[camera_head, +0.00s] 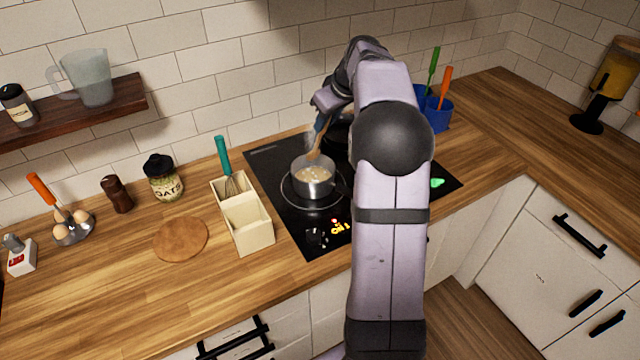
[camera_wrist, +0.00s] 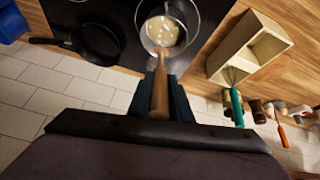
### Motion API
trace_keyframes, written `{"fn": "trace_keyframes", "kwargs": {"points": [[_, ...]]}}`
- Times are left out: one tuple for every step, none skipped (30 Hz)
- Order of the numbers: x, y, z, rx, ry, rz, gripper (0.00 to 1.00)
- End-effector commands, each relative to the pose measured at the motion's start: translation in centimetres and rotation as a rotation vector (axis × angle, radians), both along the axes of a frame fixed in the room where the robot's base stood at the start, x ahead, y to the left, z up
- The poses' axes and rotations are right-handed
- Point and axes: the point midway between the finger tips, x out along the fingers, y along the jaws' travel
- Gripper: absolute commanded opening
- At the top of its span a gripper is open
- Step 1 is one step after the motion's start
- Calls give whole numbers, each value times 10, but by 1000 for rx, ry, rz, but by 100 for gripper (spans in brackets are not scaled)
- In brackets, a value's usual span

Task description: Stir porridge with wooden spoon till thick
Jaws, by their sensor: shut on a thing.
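A small metal saucepan (camera_head: 313,180) stands on the left burner of the black hob (camera_head: 268,171). Pale, lumpy porridge (camera_head: 313,174) lies in it. My gripper (camera_head: 318,128) is above the pan's back rim, shut on the wooden spoon (camera_head: 315,152). The spoon slants down towards the pan, its lower end at the porridge. In the wrist view the spoon's handle (camera_wrist: 160,95) sits between the two dark fingers and points into the pan (camera_wrist: 181,42). The spoon's tip is hard to make out, so I cannot tell how deep it is.
A cream caddy (camera_head: 247,222) with a teal-handled whisk (camera_head: 223,158) stands left of the hob. A dark frying pan (camera_wrist: 95,42) is on the hob's back right. A blue utensil pot (camera_head: 436,117) stands behind right. The round board (camera_head: 181,239) has clear counter in front.

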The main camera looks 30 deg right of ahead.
Motion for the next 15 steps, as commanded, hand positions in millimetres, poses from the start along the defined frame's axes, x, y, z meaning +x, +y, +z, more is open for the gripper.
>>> {"fn": "trace_keyframes", "kwargs": {"points": [[0, 0, 0, 0, 0, 0, 0], [0, 0, 0, 0, 0, 0, 0], [0, 0, 0, 0, 0, 0, 0], [0, 0, 1, 0, 0, 0, 0], [0, 0, 2, 0, -1, 0, 0], [0, 0, 3, 0, -1, 0, 0], [0, 0, 5, -1, -1, 0, 0], [0, 0, 7, -1, -1, 0, 0], [0, 0, 10, -1, -1, 0, 0], [0, 0, 13, -1, -1, 0, 0], [0, 0, 16, -1, -1, 0, 0], [0, 0, 20, 0, -2, 0, 0], [0, 0, 23, 0, -2, 0, 0], [0, 0, 27, -1, -2, 1, 0], [0, 0, 31, -1, -1, 0, 0]]}}
